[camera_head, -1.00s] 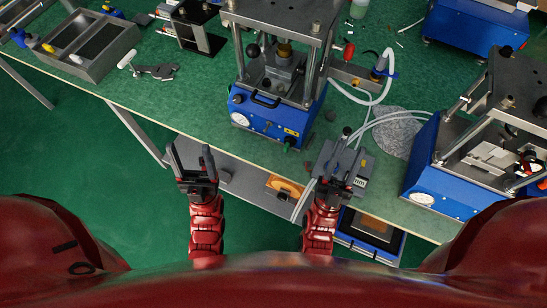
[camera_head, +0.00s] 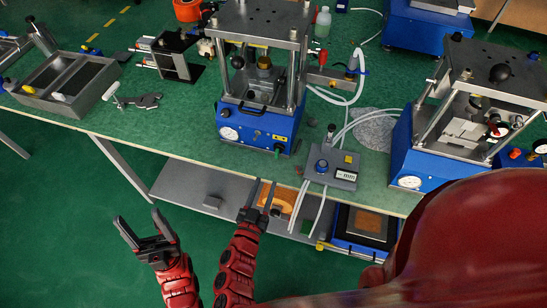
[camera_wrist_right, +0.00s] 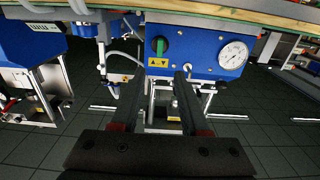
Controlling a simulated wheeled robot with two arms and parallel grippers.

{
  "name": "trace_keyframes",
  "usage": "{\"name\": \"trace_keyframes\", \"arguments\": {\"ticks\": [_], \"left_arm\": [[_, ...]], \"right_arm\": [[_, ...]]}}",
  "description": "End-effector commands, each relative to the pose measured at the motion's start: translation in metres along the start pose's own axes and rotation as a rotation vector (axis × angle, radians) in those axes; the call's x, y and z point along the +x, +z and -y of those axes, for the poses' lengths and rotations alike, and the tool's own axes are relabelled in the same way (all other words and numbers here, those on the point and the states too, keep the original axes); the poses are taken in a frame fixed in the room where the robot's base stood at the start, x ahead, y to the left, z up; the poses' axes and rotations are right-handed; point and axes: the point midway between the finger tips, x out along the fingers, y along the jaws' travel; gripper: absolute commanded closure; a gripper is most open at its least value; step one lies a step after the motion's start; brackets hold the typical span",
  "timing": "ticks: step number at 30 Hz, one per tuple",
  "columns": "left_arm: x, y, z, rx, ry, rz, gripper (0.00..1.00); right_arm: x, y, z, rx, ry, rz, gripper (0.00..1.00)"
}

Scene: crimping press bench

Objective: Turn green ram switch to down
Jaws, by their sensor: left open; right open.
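The central press (camera_head: 258,125) stands on the bench with a blue base. Its green ram switch (camera_head: 277,152) is on the front face, low and right, below a yellow warning label. The switch also shows in the right wrist view (camera_wrist_right: 160,47), where the scene looks upside down and the green handle looks roughly upright; its exact setting I cannot tell. My right gripper (camera_head: 263,188) is open and empty, in front of and below the switch, apart from it. In the wrist view its fingers (camera_wrist_right: 158,80) point toward the panel. My left gripper (camera_head: 138,217) is open and empty, low at left.
A grey control box (camera_head: 332,167) with hoses sits right of the press at the bench edge. A second blue press (camera_head: 410,160) stands further right. A pressure gauge (camera_wrist_right: 233,54) is beside the switch. A shelf (camera_head: 180,190) lies under the bench. Free air lies before the bench front.

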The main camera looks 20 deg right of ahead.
Motion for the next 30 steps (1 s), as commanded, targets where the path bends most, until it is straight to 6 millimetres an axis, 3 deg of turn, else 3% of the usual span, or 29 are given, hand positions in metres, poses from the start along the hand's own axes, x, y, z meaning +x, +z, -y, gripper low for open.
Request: {"name": "trace_keyframes", "arguments": {"ticks": [6, 15, 26, 27, 30], "left_arm": [[0.009, -0.002, 0.001, 0.000, 0.000, 0.000, 0.33], [0.016, -0.003, 0.001, 0.000, 0.000, 0.000, 0.33], [0.016, -0.003, 0.001, 0.000, 0.000, 0.000, 0.33], [0.016, -0.003, 0.001, 0.000, 0.000, 0.000, 0.33], [0.016, -0.003, 0.001, 0.000, 0.000, 0.000, 0.33]], "right_arm": [[0.054, -0.003, -0.002, 0.000, 0.004, -0.004, 0.55], [0.100, -0.003, -0.001, 0.001, 0.004, -0.006, 0.55], [0.106, -0.001, -0.001, 0.000, 0.002, -0.002, 0.55], [0.106, -0.001, -0.001, 0.000, 0.002, -0.002, 0.57], [0.106, -0.001, -0.001, 0.000, 0.001, -0.002, 0.75]]}}
